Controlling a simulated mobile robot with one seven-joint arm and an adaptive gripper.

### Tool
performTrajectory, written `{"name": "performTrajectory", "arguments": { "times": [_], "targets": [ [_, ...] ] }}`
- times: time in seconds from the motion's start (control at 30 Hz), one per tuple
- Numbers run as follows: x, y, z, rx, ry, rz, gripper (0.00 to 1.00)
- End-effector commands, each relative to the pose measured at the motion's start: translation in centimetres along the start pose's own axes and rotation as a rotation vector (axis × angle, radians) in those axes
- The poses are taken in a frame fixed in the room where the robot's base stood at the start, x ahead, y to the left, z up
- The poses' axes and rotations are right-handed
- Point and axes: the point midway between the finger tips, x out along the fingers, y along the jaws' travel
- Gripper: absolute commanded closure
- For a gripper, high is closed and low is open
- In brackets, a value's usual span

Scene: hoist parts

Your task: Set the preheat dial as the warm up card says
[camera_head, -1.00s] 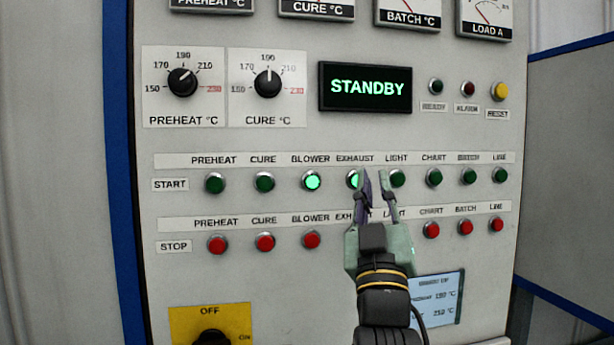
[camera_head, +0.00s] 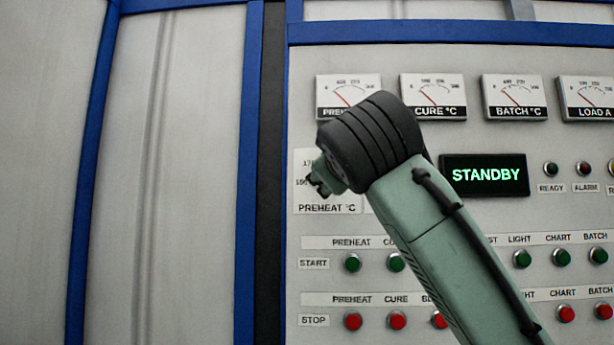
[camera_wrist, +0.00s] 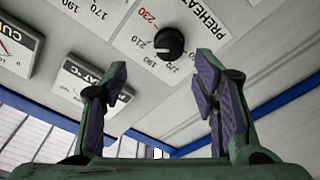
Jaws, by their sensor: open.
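The black preheat dial (camera_wrist: 168,42) shows in the wrist view, upside down, with marks from 170 to a red 230. Its pale pointer line appears to lie between 190 and 210. My gripper (camera_wrist: 160,88) is open and empty, its two purple-padded fingers apart. The dial lies ahead, beyond the fingertips and between their lines, apparently untouched. In the head view my arm hides the dial; only its PREHEAT °C label (camera_head: 327,208) and part of its plate show. The warm up card is in neither current view.
Meters, including the cure meter (camera_head: 433,97), sit above the dials. The STANDBY display (camera_head: 486,175) is right of my arm. Green start buttons (camera_head: 352,262) and red stop buttons (camera_head: 353,321) run below. A blue frame post (camera_head: 249,170) stands left of the panel.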

Motion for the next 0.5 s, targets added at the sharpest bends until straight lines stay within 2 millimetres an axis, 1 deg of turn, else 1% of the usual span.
{"name": "performTrajectory", "arguments": {
  "times": [0.03,0.1,0.27,0.37,0.5],
  "targets": [
    [-0.4,-0.1,-0.6,-0.018,-0.038,0.000,0.46],
    [-0.7,-0.3,-1.0,-0.030,-0.080,-0.003,0.46],
    [-0.9,-0.4,-1.3,-0.041,-0.127,-0.007,0.46],
    [-0.2,-0.4,-1.3,-0.040,-0.131,-0.008,0.46],
    [2.0,-0.3,-1.1,-0.040,-0.130,-0.008,0.46]
  ]
}}
